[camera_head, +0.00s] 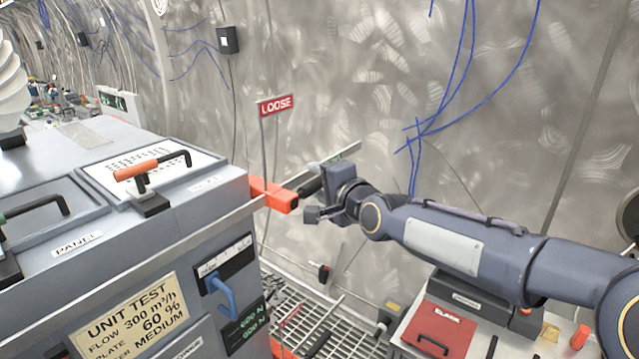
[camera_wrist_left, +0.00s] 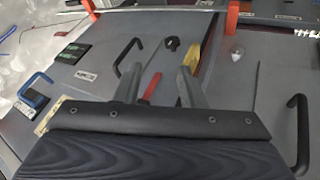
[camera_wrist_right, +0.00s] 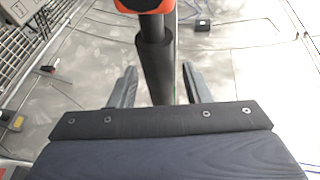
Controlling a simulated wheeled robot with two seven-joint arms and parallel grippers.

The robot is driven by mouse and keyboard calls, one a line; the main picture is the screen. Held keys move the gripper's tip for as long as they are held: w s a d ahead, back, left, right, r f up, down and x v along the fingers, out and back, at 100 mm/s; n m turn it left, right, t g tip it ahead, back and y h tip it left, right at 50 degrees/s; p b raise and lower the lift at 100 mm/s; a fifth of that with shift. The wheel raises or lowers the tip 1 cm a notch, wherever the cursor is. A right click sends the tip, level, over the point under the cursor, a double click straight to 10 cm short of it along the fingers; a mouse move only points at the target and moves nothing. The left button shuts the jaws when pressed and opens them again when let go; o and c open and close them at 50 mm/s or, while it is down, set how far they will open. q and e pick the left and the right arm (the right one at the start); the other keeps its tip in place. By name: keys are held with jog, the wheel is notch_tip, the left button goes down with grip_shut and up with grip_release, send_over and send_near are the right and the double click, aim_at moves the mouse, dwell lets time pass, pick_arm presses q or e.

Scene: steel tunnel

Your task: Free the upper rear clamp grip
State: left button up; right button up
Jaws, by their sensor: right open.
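The upper rear clamp is an orange-red block (camera_head: 272,194) at the far right corner of the grey unit, with a black grip (camera_head: 309,187) reaching right from it. My right gripper (camera_head: 322,196) is at the outer end of the grip, its fingers apart. In the right wrist view the black grip (camera_wrist_right: 154,72) runs between the open fingers, with a gap on both sides; the orange-red end (camera_wrist_right: 146,4) is at the top edge. Contact cannot be told. My left gripper (camera_wrist_left: 158,82) shows only in the left wrist view, open and empty above a grey surface with handles.
A red LOOSE sign (camera_head: 275,105) stands on a thin stem behind the clamp. The grey unit (camera_head: 226,190) has an orange-handled clamp (camera_head: 140,172) on top and a blue handle (camera_head: 222,295) in front. A case with a red panel (camera_head: 440,325) stands below my right arm. Blue cables hang on the wall.

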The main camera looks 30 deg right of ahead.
grip_shut()
jog(key=shift+r, duration=0.1)
dwell(0.4)
jog(key=shift+a+r+n+t+h, duration=0.1)
jog(key=shift+r+n+t+h, duration=0.25)
jog(key=shift+r+n, duration=0.55)
jog(key=shift+s+a+r+n+t+b, duration=0.15)
jog(key=shift+r+n+t+b, duration=0.3)
jog(key=shift+n+b, duration=0.35)
jog(key=a+r+n+t+b, duration=0.1)
jog(key=n+b, duration=0.2)
jog(key=s+a+r+n+t+y+b, duration=0.1)
jog(key=r+n+b, duration=0.1)
jog(key=b, duration=0.2)
jog(key=a+r+n+t+b, duration=0.1)
jog(key=a+n+b, duration=0.1)
jog(key=n+b, duration=0.1)
jog(key=shift+s+r+n+y+b, duration=0.25)
jog(key=shift+s+r+n+b, duration=0.1)
jog(key=shift+b, duration=0.15)
jog(key=shift+s+a+r+n+t+y+b, duration=0.15)
jog(key=shift+a+r+n+t+y+b, duration=0.3)
jog(key=shift+n+b, duration=0.65)
jog(key=shift+a, duration=0.15)
